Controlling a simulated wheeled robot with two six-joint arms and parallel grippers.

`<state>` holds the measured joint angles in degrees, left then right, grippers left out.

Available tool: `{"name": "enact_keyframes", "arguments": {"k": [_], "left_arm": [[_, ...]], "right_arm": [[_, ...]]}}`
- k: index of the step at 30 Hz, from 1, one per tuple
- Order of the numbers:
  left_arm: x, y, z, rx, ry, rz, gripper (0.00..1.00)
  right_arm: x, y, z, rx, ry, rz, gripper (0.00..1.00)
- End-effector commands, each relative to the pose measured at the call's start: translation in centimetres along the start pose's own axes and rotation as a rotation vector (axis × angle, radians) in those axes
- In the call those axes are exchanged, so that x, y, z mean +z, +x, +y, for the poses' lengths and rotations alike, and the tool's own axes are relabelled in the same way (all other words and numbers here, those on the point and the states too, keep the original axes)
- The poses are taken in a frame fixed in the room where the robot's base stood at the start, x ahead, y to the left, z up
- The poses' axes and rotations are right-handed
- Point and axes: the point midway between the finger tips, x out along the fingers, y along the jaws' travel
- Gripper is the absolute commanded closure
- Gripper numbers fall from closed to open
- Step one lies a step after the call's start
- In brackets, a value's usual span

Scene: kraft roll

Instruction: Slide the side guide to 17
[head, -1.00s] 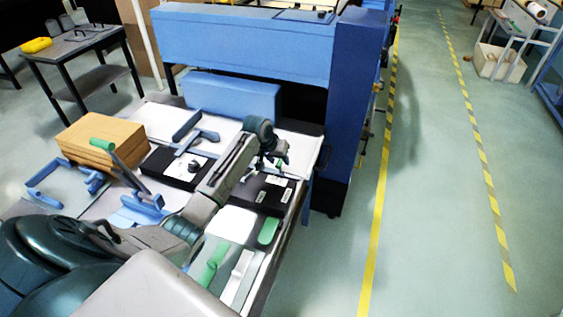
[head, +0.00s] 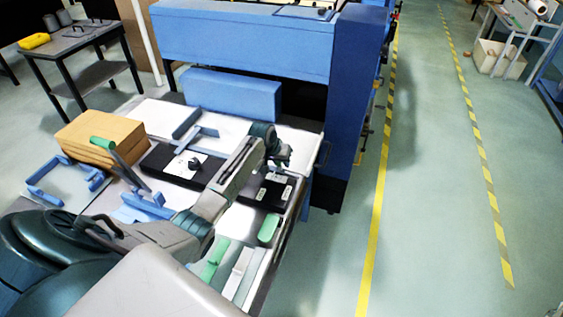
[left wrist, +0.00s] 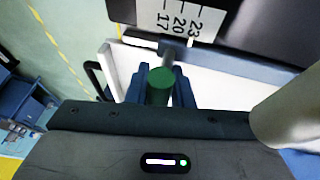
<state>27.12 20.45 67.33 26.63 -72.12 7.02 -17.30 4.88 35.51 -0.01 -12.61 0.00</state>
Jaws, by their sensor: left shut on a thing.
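In the left wrist view a green-ended knob (left wrist: 159,84) on a grey stem sits between the two blue fingertips of my left gripper (left wrist: 160,92), which is shut on it. Behind it runs a blue bar, the side guide (left wrist: 240,66). The near end of the bar lies just below the white scale (left wrist: 174,20), by the 17 and 20; the exact reading cannot be told. In the head view my left gripper (head: 274,164) is over the right end of the bed, by a black block (head: 262,191); the knob is hidden there. My right gripper is not in view.
A blue machine (head: 240,48) stands behind the bed. Another black block (head: 160,165) with a dark knob, cardboard-brown blocks (head: 100,135) and a green-handled lever (head: 104,143) lie to the left.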

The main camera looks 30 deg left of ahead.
Motion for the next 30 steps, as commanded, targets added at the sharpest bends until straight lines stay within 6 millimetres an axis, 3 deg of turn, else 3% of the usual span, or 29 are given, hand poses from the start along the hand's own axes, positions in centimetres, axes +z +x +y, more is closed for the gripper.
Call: {"name": "enact_keyframes", "arguments": {"k": [7,14,15,18,30], "left_arm": [[-0.1,-0.1,0.9,0.005,-0.002,-0.001,1.0],[0.0,0.1,0.9,0.005,-0.002,0.0,1.0],[0.0,0.1,0.9,0.005,-0.002,0.0,0.78],[0.0,0.1,0.9,0.004,-0.002,0.0,0.59],[0.0,-0.5,0.7,0.002,-0.002,0.0,0.59]], "right_arm": [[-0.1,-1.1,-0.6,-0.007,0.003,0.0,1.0],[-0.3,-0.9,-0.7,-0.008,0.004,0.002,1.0],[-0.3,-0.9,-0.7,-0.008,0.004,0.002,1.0],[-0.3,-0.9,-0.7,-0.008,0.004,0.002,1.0],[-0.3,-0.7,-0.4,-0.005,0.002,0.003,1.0]]}}
